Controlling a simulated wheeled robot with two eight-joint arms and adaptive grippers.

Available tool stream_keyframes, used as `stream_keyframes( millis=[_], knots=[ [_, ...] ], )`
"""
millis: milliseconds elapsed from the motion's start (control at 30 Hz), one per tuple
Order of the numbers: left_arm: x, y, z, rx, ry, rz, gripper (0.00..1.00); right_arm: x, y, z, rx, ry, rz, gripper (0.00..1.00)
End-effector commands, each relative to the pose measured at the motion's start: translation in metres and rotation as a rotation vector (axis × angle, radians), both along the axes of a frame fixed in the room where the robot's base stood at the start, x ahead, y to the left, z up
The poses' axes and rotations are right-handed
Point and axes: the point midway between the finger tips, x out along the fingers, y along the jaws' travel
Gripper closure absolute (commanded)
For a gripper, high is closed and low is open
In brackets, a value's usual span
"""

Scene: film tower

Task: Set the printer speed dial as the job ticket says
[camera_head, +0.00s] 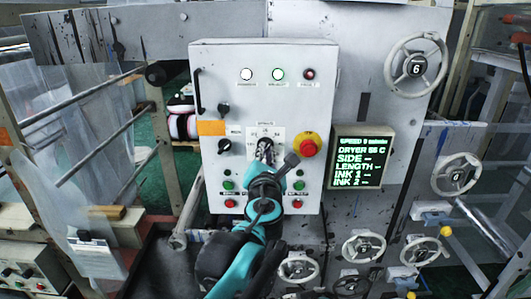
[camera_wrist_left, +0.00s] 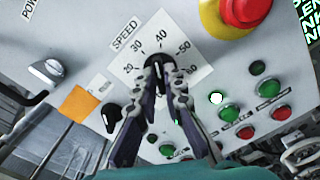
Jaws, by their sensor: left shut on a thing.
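The speed dial (camera_wrist_left: 158,60) is a dark knob on a white scale plate (camera_head: 278,134) on the grey control panel. In the wrist view the word SPEED and the marks 20, 30, 40, 50 and 60 are readable. My left gripper (camera_head: 264,152) is shut on the dial; its fingers (camera_wrist_left: 161,72) stand on both sides of the knob. The fingers hide most of the knob, and I cannot tell which mark it points at. A green-lettered display (camera_head: 358,162) shows a SPEED line and DRYER 55 C. I cannot identify the job ticket. My right gripper is out of view.
A red emergency button (camera_head: 308,146) on a yellow base sits right of the dial. Green and red buttons (camera_head: 229,185) lie below. Two other black knobs (camera_head: 224,146) and an orange tag (camera_head: 211,128) are to the left. Handwheels (camera_head: 416,66) stand at the right.

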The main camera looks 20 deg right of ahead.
Motion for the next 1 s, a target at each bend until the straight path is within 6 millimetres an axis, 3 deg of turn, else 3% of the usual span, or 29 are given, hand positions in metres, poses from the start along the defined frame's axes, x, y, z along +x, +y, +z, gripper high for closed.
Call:
stream_keyframes(
  millis=[400, 967, 1000],
  knots=[
    [-0.0004, -0.0004, -0.0016, 0.193, -0.055, -0.001, 1.00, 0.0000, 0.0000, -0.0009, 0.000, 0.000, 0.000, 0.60],
    [-0.0004, -0.0003, -0.0016, 0.225, -0.063, 0.000, 1.00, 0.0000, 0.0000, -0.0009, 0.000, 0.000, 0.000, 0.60],
    [-0.0004, -0.0003, -0.0016, 0.225, -0.063, 0.000, 0.88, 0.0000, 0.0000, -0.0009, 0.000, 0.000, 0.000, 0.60]
  ],
)
